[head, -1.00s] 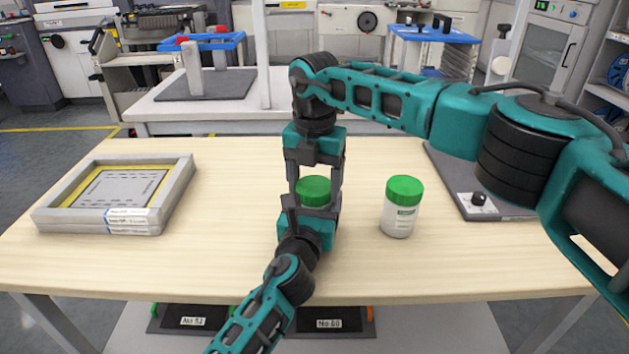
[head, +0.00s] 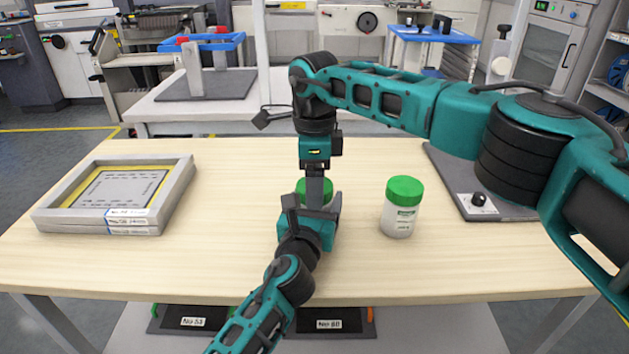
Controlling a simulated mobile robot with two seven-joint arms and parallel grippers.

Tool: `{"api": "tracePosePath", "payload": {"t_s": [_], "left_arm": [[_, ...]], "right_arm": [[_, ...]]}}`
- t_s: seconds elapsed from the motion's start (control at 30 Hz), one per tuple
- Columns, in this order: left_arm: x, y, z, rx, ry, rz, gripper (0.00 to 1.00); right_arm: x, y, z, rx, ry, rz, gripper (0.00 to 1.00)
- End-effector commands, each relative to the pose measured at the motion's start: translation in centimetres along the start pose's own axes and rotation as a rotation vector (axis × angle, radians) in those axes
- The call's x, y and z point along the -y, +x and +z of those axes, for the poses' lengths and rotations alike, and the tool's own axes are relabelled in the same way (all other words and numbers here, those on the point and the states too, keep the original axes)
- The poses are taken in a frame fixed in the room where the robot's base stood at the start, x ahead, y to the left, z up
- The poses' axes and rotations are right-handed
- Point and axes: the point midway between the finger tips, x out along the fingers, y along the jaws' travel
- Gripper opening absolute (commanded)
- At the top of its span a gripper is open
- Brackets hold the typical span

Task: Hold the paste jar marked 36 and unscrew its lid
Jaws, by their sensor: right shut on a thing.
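A paste jar with a green lid (head: 301,188) stands on the table in the middle of the head view, its body mostly hidden by my grippers. My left gripper (head: 312,206) comes in low from the front, its fingers closed on both sides of the jar body. My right gripper (head: 316,186) points straight down from above and is shut on the green lid; one finger hides the middle of the lid. The held jar's marking is hidden. A second white jar (head: 402,212) with a green lid stands apart to the right; its label is too small to read.
Stacked grey frames (head: 104,228) lie at the table's left. The wooden table (head: 215,265) is clear between the frames and the held jar.

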Motion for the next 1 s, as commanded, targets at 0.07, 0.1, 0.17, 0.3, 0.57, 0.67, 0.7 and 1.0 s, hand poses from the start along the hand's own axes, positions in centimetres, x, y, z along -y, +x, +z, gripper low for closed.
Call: {"api": "tracePosePath", "payload": {"t_s": [0.07,0.1,0.17,0.3,0.57,0.67,0.7,1.0], "left_arm": [[-0.05,0.00,-0.06,-0.001,0.000,0.001,0.00],[-0.05,0.00,-0.06,-0.001,0.000,0.001,0.00],[-0.05,0.00,-0.06,-0.001,0.000,0.001,0.00],[-0.05,0.00,-0.06,-0.001,0.000,0.001,0.00],[-0.05,0.00,-0.06,-0.001,0.000,0.001,0.00],[-0.05,0.00,-0.06,-0.001,0.001,0.001,0.00],[-0.05,0.00,-0.06,-0.001,0.001,0.001,0.00],[-0.05,0.00,-0.06,-0.001,0.001,0.001,0.00]], "right_arm": [[0.00,-0.06,-0.01,0.000,-0.152,0.000,0.36],[0.00,-0.06,0.00,0.000,-0.230,0.000,0.36],[-0.01,-0.07,0.00,0.000,-0.348,0.000,0.36],[-0.02,-0.10,0.00,0.000,-0.621,0.000,0.36],[-0.03,-0.13,0.00,0.000,-1.072,0.000,0.36],[-0.04,-0.14,0.00,0.000,-1.168,0.000,0.36],[-0.04,-0.14,0.00,0.001,-1.190,0.000,0.36],[-0.05,-0.15,0.01,0.001,-1.185,0.000,0.36]]}}
